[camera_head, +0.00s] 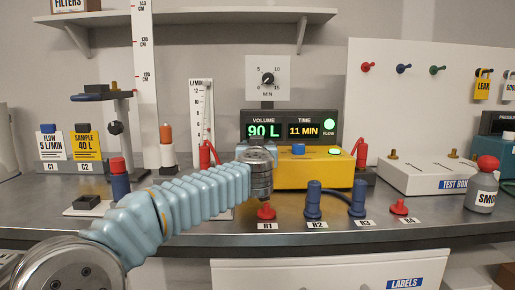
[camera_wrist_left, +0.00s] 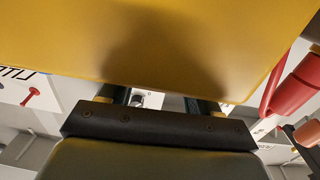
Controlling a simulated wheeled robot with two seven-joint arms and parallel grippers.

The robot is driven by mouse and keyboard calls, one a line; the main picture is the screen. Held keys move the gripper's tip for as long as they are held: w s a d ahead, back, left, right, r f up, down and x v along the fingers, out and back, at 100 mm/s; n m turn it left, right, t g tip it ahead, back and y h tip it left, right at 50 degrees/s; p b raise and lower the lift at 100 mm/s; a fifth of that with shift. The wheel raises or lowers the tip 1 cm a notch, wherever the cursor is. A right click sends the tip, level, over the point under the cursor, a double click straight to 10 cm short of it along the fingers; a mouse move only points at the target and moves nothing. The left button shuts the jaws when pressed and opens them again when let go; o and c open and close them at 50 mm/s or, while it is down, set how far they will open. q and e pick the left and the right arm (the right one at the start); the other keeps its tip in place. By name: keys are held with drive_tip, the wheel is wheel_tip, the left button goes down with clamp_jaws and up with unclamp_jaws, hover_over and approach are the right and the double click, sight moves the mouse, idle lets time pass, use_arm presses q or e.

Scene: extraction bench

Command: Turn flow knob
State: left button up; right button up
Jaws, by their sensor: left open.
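A yellow pump box (camera_head: 310,178) stands on the bench, with a blue knob (camera_head: 299,150) and a lit green button (camera_head: 335,152) on top. No label marks the blue knob as the flow knob. My left arm comes in from the left, and its wrist, with the gripper (camera_head: 258,165), is at the pump's left front. The fingertips are hidden in the head view. In the left wrist view the yellow surface (camera_wrist_left: 180,45) fills the top, close up, and covers the finger ends. The finger bases of my left gripper (camera_wrist_left: 162,101) are apart. My right gripper is out of view.
A display (camera_head: 290,124) reads 90 L and 11 MIN beside a green FLOW light. Red hose fittings (camera_head: 361,153) rise beside the pump. Blue plugs (camera_head: 314,199) and red caps (camera_head: 400,208) line the front edge. A white test box (camera_head: 432,173) stands right.

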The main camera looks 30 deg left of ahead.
use_arm(q)
wheel_tip(320, 180, up, 3)
drive_tip(key=shift+p, duration=0.9)
drive_tip(key=s+d+r+p, duration=0.2)
drive_tip(key=s+d+r, duration=0.5)
drive_tip(key=s+r, duration=0.3)
drive_tip(key=shift+s+d, duration=0.15)
drive_tip(key=shift+s, duration=0.85)
